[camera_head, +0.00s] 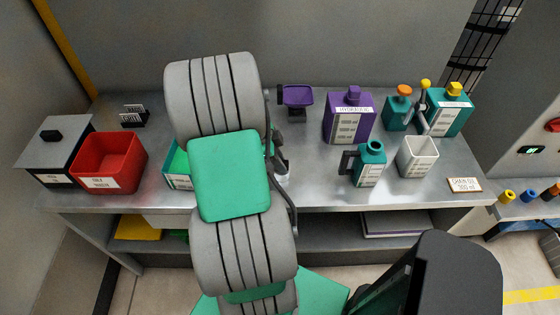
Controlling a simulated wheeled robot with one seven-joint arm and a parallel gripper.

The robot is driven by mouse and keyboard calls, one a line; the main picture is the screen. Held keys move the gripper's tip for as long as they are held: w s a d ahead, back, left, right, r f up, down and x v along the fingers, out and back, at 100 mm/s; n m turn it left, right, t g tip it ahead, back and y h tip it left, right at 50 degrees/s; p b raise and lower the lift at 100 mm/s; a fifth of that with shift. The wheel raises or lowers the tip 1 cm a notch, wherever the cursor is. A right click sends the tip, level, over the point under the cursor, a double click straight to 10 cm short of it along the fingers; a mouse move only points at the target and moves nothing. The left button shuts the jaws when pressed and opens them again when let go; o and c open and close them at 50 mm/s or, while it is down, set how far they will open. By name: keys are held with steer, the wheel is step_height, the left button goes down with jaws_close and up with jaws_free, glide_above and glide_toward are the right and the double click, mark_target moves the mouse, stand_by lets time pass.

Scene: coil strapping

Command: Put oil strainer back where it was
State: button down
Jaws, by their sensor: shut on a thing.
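A purple square-mouthed vessel (298,96) with a dark piece at its left side shows near the back of the bench, just right of my arm. It may be the oil strainer, but I cannot tell for sure. My grey and green arm stands in front of the bench's left-middle part and covers much of it. A dark part and a pale cylinder (282,174) show partly at my arm's right edge, too covered to identify.
The metal bench (320,190) carries a red bin (108,162), a grey lidded box (55,150), a teal-sided box (178,178), a purple jug (349,118), a teal jug (369,165), a white square container (418,157) and other teal cans. A label card (464,185) lies at the front right.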

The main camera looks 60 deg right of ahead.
steer(key=c, duration=1.4)
jaws_free()
steer(key=shift+f, duration=0.1)
steer(key=b+v, duration=0.1)
steer(key=v, duration=1.1)
steer(key=w+a+r+n+t+h, duration=0.1)
steer(key=w+a+r+n+t, duration=0.2)
steer(key=w+a+n, duration=0.55)
steer(key=w+a+n+t+y, duration=0.1)
steer(key=a+n+t, duration=0.1)
steer(key=a+n, duration=0.9)
steer(key=w+a+r+n+t+y, duration=0.1)
steer(key=w+a+n+t+y, duration=0.1)
steer(key=a+n, duration=0.9)
steer(key=a+t, duration=0.1)
steer(key=a, duration=0.4)
steer(key=shift+r, duration=0.1)
